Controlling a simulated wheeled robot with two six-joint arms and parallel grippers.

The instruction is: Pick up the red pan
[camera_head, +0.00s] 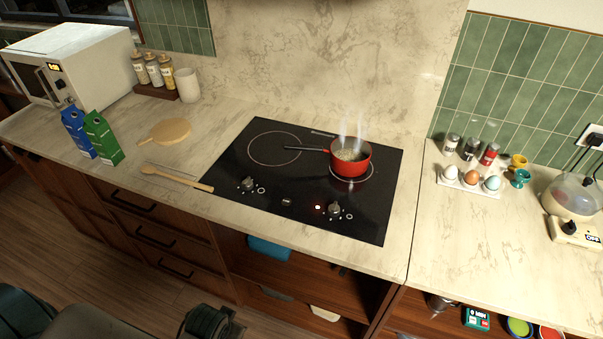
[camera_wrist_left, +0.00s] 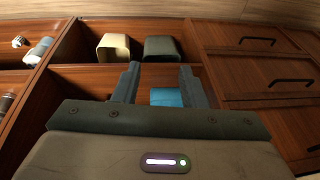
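The red pan (camera_head: 350,160) stands upright on the right burner of the black cooktop (camera_head: 240,165) in the head view. It holds pale, grainy contents, and steam rises from it. Its dark handle (camera_head: 306,149) points left across the cooktop. My left gripper (camera_wrist_left: 158,78) shows in the left wrist view with its two fingers apart and nothing between them. It faces the open drawers or shelves below the counter, away from the pan. The pan is not in the left wrist view. My right gripper is in neither view.
Left of the cooktop lie a wooden spoon (camera_head: 175,178) and a round board (camera_head: 166,131); green (camera_head: 103,138) and blue (camera_head: 77,134) cartons stand further left. An egg tray (camera_head: 468,187) and several small jars are at right. Open compartments below hold a blue item (camera_wrist_left: 166,97).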

